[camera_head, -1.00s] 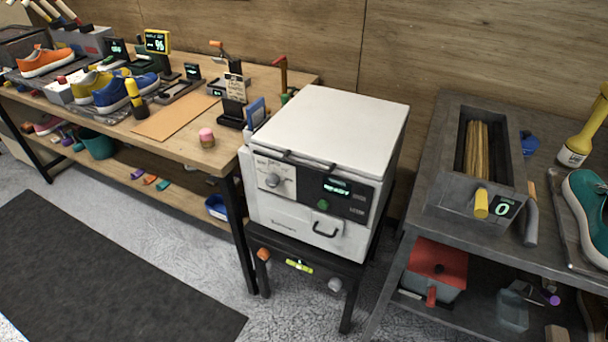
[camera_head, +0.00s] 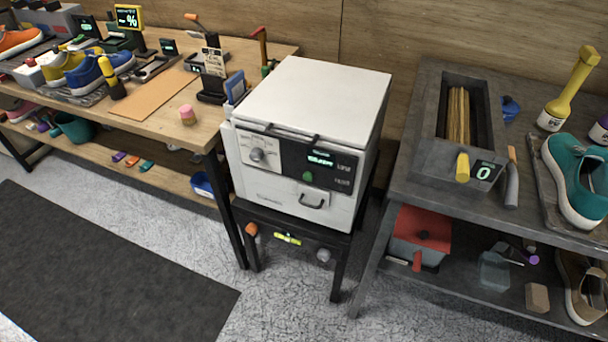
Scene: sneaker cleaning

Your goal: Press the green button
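The green button (camera_head: 308,176) is on the dark control panel of a white box-shaped machine (camera_head: 318,100). It sits just below a small lit green display (camera_head: 320,161). A silver dial (camera_head: 257,154) is to its left, and a dark handle (camera_head: 312,203) is below it on the front face. The machine's lid is down. The machine stands on a small black stand (camera_head: 290,227). Neither of my grippers shows in the head view.
A wooden bench (camera_head: 200,135) with shoes and tools stands on the left. A grey bench (camera_head: 410,165) with a teal sneaker (camera_head: 575,180) and a slotted box (camera_head: 435,130) stands on the right. The floor (camera_head: 285,300) before the machine is clear, with a dark mat (camera_head: 100,265) to the left.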

